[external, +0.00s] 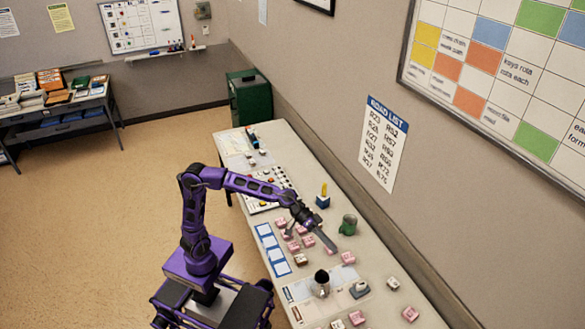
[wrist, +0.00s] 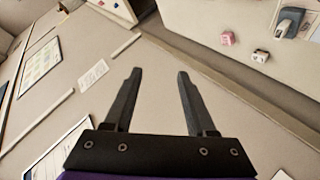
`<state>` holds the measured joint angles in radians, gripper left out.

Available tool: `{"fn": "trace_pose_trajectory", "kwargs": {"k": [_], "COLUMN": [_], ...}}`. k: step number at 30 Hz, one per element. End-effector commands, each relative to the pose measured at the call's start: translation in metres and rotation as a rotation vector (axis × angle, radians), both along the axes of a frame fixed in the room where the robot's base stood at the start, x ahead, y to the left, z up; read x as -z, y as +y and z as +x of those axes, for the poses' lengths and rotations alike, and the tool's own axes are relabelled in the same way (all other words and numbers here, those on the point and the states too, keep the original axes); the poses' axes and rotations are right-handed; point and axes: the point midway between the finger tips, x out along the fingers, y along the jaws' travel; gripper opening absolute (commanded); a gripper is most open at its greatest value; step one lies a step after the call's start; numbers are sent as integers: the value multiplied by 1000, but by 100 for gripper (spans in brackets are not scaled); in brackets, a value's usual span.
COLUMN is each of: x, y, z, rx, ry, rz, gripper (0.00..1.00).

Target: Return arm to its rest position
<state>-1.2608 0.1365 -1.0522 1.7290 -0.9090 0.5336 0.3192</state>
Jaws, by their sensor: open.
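My purple arm reaches out over the long table (external: 370,275) in the external view. My gripper (external: 331,247) is above the table's middle, near a green mug and several small pink blocks. In the wrist view my gripper (wrist: 156,75) has its two dark fingers apart. Nothing shows between the fingers except the wall behind. I cannot tell the exact height of the fingertips above the table.
A green mug (external: 348,224), pink blocks (external: 348,258), a blue holder (external: 322,201), a dark-topped object (external: 321,284) and a stapler-like item (external: 360,289) stand on the table. The wall is behind it. Open floor (external: 130,190) lies left.

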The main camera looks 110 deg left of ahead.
Motion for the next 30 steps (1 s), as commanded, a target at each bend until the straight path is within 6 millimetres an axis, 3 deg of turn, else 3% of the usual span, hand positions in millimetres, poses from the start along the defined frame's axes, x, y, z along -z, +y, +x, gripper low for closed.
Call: {"fn": "trace_pose_trajectory", "kwargs": {"k": [1,6,16,21,30], "x": [-14,-39,-58,-41,9], "y": [-2,-16,-36,-61,-99], "z": [-2,-4,-3,-4,-27], "rx": [-49,-150,-274,-326,-297], "ry": [-2,3,39,110,215], "rz": [-94,-353,-693,-798,-620], "gripper": [56,56,56,56,56]}}
